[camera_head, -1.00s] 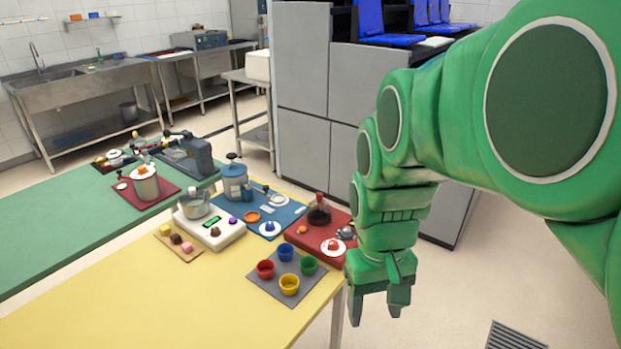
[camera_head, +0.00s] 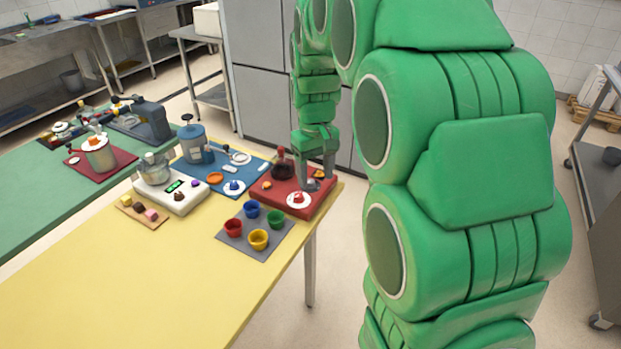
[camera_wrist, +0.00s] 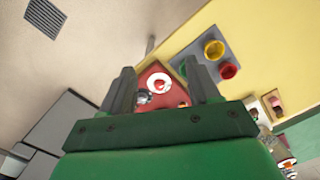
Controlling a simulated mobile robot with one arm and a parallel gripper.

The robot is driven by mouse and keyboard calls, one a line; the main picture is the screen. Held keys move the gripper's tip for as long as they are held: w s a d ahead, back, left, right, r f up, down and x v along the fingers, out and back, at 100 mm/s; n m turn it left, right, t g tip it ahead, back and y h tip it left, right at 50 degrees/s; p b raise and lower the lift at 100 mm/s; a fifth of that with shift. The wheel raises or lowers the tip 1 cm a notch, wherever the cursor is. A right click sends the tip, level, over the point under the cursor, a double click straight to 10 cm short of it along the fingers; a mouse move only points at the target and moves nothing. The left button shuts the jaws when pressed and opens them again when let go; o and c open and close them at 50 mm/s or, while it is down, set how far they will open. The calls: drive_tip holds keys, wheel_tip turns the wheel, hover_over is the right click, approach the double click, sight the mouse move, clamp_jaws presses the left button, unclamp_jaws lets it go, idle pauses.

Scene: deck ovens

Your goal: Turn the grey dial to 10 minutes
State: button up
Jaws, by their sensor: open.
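The red board (camera_head: 263,202) lies at the right corner of the yellow table. A small rounded grey item, apparently the grey dial (camera_wrist: 143,97), sits on it. In the head view the dial (camera_head: 311,186) is partly hidden by my gripper, and I cannot read its setting or any markings. Beside it is a white disc (camera_head: 292,204) with a red knob. My gripper (camera_head: 315,172) points down over the red board, close above the dial. In the wrist view my gripper (camera_wrist: 158,70) is open, with the dial and white disc seen between its fingers.
A dark flask (camera_head: 282,168) stands on the red board near my gripper. A grey mat (camera_head: 263,250) with several coloured cups lies in front. The yellow table (camera_head: 130,285) has clear space in front.

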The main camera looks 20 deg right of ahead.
drive_tip(key=w+d+f+n, duration=0.15)
drive_tip(key=w+f, duration=0.35)
drive_tip(key=w, duration=0.6)
hover_over(311, 181)
drive_tip(key=shift+n+t, duration=0.25)
drive_tip(key=shift+t, duration=0.15)
wheel_tip(311, 181, down, 6)
drive_tip(key=shift+f, duration=4.2)
drive_tip(key=shift+c, duration=0.2)
drive_tip(key=c, duration=1)
